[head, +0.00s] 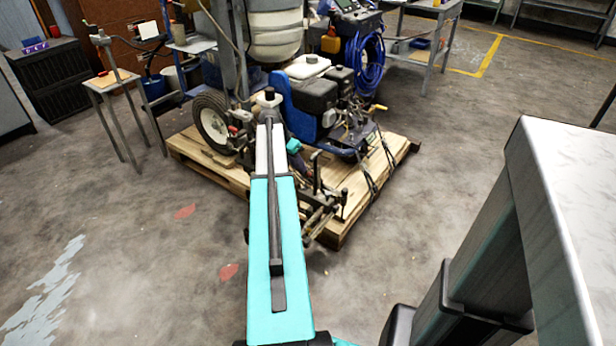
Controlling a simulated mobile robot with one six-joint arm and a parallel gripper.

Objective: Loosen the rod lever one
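The line striper (312,95) stands on a wooden pallet (222,172), with its engine, white tank and blue hose showing. A rod assembly with upright levers (317,185) is low at its near side, over the pallet's front edge. I cannot tell which of these is rod lever one. My teal and white arm reaches from the bottom middle up to the striper and covers part of its near side. My gripper (303,170) is at the far end of the arm, close to the rods. It is small and partly hidden, and I cannot see whether it touches a lever.
A small side table (112,80) stands left of the pallet near a blue bucket (154,87). A grey metal workbench (425,50) is behind at the right. A pale-topped surface (575,190) fills the near right. The concrete floor left and right of the pallet is mostly clear.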

